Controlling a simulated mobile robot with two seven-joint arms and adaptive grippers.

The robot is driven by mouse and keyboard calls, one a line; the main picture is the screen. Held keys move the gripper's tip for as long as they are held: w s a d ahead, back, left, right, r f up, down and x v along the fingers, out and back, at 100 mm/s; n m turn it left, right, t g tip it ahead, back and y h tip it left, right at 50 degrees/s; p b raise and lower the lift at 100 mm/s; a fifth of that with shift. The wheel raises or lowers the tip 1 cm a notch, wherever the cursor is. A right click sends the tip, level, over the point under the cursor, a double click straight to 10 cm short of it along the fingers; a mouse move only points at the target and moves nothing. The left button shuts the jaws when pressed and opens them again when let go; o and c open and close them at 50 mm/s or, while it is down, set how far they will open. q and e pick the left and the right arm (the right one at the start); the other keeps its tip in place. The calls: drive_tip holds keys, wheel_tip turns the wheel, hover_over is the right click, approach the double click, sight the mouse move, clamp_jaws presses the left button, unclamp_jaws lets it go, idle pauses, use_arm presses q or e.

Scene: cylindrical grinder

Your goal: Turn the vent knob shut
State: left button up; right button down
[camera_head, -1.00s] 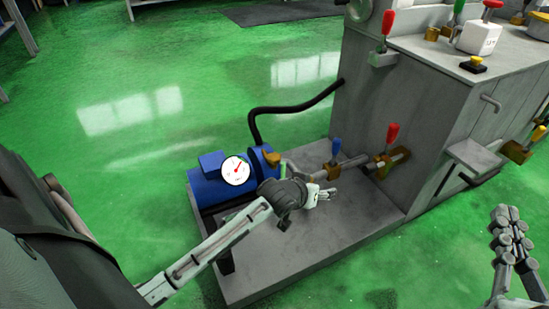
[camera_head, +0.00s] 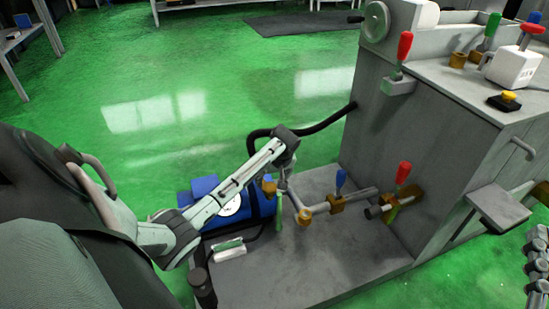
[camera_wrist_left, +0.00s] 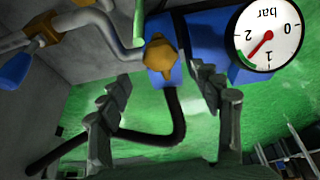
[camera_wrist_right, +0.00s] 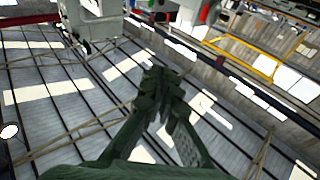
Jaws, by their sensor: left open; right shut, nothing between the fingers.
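A brass-coloured knob (camera_head: 268,185) sits on the end of the blue pump (camera_head: 263,204). I take it for the vent knob, though no label shows. In the left wrist view the knob (camera_wrist_left: 161,55) lies ahead, between the spread fingers of my left gripper (camera_wrist_left: 160,76). The fingers are open and I see no contact. In the head view my left wrist largely hides this hand. The gauge (camera_wrist_left: 265,45) beside the knob has its red needle between 1 and 2. My right gripper (camera_wrist_right: 162,88) is shut and empty, far from the pump; it shows at the head view's right edge (camera_head: 538,240).
A green-handled valve (camera_head: 279,207) and grey pipework with a blue handle (camera_head: 340,178) and a red handle (camera_head: 403,172) stand close to the knob. A black hose (camera_head: 313,128) runs behind. The grey grinder body (camera_head: 440,135) blocks the right.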

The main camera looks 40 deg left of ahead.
sight(270, 186)
use_arm(q)
drive_tip(key=shift+b+x, duration=0.3)
drive_tip(key=shift+x, duration=0.75)
drive_tip(key=b+x, duration=0.1)
drive_tip(key=x, duration=0.3)
drive_tip(key=shift+s+d, duration=0.1)
drive_tip(key=shift+s, duration=0.05)
drive_tip(key=shift+a+f+b, duration=0.2)
drive_tip(key=shift+f+b, duration=0.15)
drive_tip(key=shift+f, duration=0.1)
use_arm(e)
wheel_tip(270, 186, up, 7)
drive_tip(key=s+t+y, duration=0.1)
drive_tip(key=s+t, duration=0.1)
drive_tip(key=t, duration=0.2)
drive_tip(key=shift+s+d+f+t+y, duration=0.2)
drive_tip(key=shift+s+d+t+y, duration=0.1)
drive_tip(key=shift+s+d, duration=0.05)
use_arm(q)
drive_tip(key=c, duration=1.1)
